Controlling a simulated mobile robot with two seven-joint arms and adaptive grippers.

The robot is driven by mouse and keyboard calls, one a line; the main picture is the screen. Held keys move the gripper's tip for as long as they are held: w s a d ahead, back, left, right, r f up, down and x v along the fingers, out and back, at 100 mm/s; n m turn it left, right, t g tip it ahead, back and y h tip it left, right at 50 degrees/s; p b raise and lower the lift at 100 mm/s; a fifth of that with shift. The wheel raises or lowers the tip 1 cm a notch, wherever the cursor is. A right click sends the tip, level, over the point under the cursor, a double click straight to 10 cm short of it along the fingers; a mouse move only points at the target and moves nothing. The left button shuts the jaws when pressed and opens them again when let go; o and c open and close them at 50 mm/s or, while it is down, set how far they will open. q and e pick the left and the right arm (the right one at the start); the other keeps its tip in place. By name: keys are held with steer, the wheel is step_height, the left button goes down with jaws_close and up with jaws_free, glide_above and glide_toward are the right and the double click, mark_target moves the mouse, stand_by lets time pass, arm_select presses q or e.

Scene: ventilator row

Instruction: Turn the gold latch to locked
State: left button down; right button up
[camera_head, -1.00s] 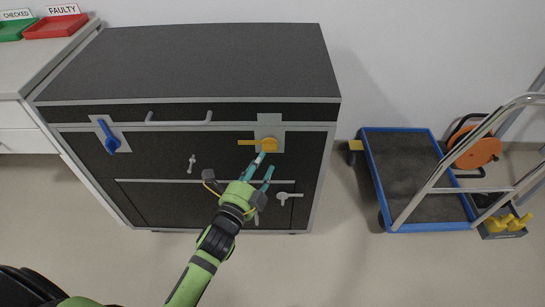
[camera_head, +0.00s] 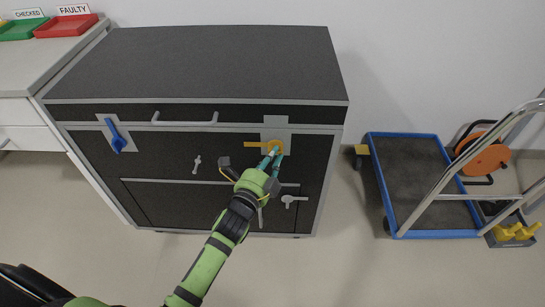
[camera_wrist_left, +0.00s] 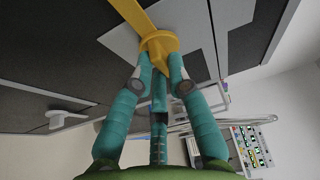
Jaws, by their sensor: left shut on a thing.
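The gold latch (camera_head: 262,145) is on a grey plate at the upper right of the dark cabinet's front. Its handle points left, about level, in the head view. In the left wrist view the gold latch (camera_wrist_left: 158,42) shows at the top, with its round hub between my fingertips. My left gripper (camera_head: 274,152) is shut on the hub end of the latch; its teal fingers also show in the left wrist view (camera_wrist_left: 160,70). The fingertips hide part of the hub. My right gripper is not in view.
The cabinet (camera_head: 200,65) also carries a blue latch (camera_head: 116,138), a grey bar handle (camera_head: 185,121) and small grey handles (camera_head: 293,200). A blue-edged trolley (camera_head: 415,170) stands to the right. Red (camera_head: 66,26) and green trays (camera_head: 20,30) lie on the left counter.

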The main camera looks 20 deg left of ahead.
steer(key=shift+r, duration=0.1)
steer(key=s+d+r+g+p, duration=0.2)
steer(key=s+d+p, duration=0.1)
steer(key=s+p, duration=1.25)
arm_select(q)
steer(key=shift+w+d+r+m+g+y+p, duration=0.15)
steer(key=shift+m+g+y+p, duration=0.65)
steer(key=shift+m, duration=1.45)
steer(key=shift+s+a+r+m+g+y+p, duration=0.1)
steer(key=shift+r+m+g+y+p, duration=0.45)
steer(key=shift+m, duration=1.75)
steer(key=shift+w+d+f+m+g+y+p, duration=0.1)
steer(key=shift+m+g+y+p, duration=0.65)
steer(key=shift+m+g+y, duration=1.05)
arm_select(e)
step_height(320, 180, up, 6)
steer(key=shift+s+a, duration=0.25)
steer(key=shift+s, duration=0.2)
arm_select(q)
steer(key=shift+m+t+h, duration=0.25)
steer(key=shift+m+t, duration=0.3)
steer(key=shift+t, duration=0.1)
